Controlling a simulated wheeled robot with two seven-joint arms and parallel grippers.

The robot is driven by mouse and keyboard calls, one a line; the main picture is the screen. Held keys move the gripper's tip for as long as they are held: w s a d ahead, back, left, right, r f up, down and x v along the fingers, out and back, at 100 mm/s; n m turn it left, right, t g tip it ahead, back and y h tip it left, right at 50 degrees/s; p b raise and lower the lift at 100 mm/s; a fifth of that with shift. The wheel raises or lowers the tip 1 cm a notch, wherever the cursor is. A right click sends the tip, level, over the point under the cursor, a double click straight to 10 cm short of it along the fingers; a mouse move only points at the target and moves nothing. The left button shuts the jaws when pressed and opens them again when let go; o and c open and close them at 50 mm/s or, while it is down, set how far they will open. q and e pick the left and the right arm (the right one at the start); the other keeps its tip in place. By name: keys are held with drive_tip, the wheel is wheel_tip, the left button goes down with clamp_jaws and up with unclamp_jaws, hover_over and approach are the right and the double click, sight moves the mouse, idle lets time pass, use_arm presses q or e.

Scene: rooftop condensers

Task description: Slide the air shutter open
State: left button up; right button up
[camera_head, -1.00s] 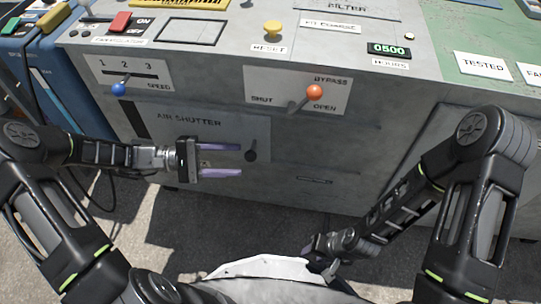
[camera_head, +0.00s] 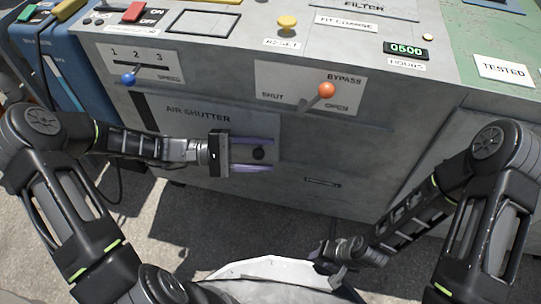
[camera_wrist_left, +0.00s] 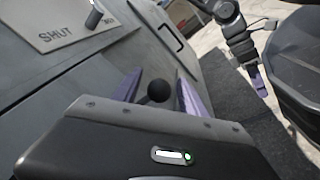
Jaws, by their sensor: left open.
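The air shutter (camera_head: 196,113) is a grey sliding plate lettered AIR SHUTTER on the front of the grey cabinet, with a dark slot along its left edge. Its dark round knob (camera_head: 259,154) sits near the plate's right end. My left gripper (camera_head: 268,154) is open, its purple fingers pointing right, one above and one below the knob in the head view. In the left wrist view the black knob (camera_wrist_left: 160,90) shows between the two spread fingers, with no clear contact. My right gripper (camera_head: 330,254) hangs low near the front of my base, too small to read.
Above the shutter are a blue-knobbed speed lever (camera_head: 128,79) and an orange-knobbed bypass lever (camera_head: 326,90). A yellow reset button (camera_head: 287,22) is on the top. The cabinet face there is clear.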

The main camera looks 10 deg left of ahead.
use_arm(q)
drive_tip(key=shift+w+d, duration=0.15)
drive_tip(key=shift+d, duration=0.9)
drive_tip(key=shift+c, duration=0.2)
clamp_jaws()
idle(0.4)
